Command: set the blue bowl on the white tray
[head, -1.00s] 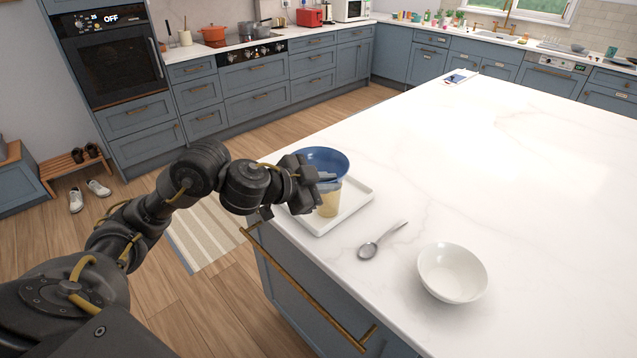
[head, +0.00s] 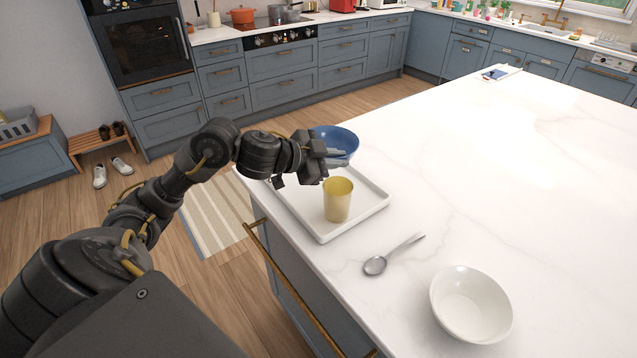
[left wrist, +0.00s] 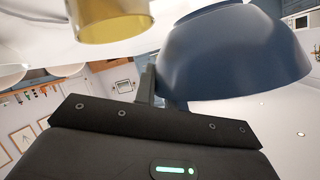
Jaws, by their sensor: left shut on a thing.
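The blue bowl (head: 338,141) is at the far end of the white tray in the head view, and it fills the upper right of the left wrist view (left wrist: 235,55). My left gripper (head: 336,158) is shut on the bowl's near side. The bowl looks tilted and held up; whether it touches the tray is hidden by the gripper. The white tray (head: 368,206) lies on the island's near left edge. A yellow cup (head: 338,200) stands upright on the tray, just nearer than the gripper, and shows in the left wrist view (left wrist: 108,22). My right gripper is not in view.
A metal spoon (head: 376,265) and a white bowl (head: 471,305) lie on the white island top (head: 480,170), to the right of the tray. The middle of the top is clear. A brass rail (head: 290,285) runs along the island's front.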

